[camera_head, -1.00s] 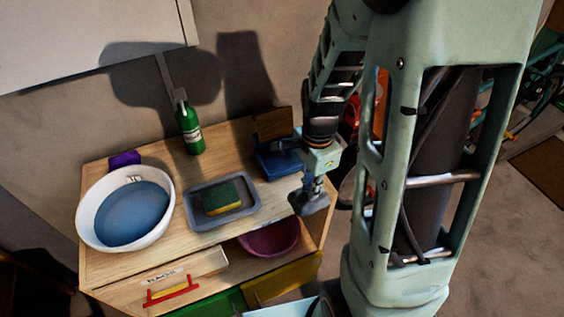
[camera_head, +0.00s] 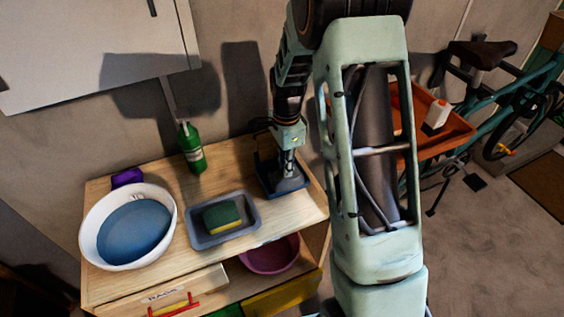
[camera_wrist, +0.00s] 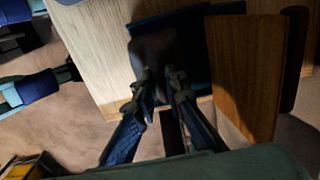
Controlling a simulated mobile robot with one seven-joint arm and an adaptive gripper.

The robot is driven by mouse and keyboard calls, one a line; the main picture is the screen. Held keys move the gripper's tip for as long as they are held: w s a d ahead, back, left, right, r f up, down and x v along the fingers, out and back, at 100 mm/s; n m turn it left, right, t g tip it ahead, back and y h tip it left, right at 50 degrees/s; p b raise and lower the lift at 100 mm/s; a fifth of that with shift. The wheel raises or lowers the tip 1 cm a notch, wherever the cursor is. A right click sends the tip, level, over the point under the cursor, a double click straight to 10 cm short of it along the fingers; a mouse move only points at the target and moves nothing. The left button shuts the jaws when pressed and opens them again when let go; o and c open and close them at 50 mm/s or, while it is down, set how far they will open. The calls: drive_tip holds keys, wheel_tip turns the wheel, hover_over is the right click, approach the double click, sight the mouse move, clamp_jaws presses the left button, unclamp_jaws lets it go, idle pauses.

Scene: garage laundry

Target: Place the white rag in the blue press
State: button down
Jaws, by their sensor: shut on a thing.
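The blue press (camera_head: 264,178) stands at the back right of the wooden cabinet top, partly hidden by my arm and what I hold. My gripper (camera_head: 289,170) is over it, pointing down, and is shut on the white rag (camera_head: 291,184), which looks grey in the shade. In the wrist view the fingers of my gripper (camera_wrist: 161,76) pinch the dim rag (camera_wrist: 151,52) in front of the dark blue press (camera_wrist: 202,22). The rag appears over or within the press's outline; I cannot tell whether it touches the press.
A grey tray (camera_head: 246,229) with a green and yellow sponge (camera_head: 221,216) lies left of the press. A white basin (camera_head: 167,225), a green bottle (camera_head: 192,150) and a purple item (camera_head: 127,177) stand farther left. A wooden board (camera_wrist: 248,75) is beside the press.

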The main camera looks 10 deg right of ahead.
drive_tip(key=w, duration=0.1)
drive_tip(key=w+f, duration=0.1)
drive_tip(key=shift+w+a+p, duration=0.25)
drive_tip(key=shift+w+p, duration=0.05)
drive_tip(key=shift+f, duration=0.3)
drive_tip(key=shift+f, duration=0.15)
drive_tip(key=c, duration=2.3)
unclamp_jaws()
drive_tip(key=shift+o, duration=0.2)
wheel_tip(320, 180, up, 12)
drive_tip(key=shift+r, duration=0.2)
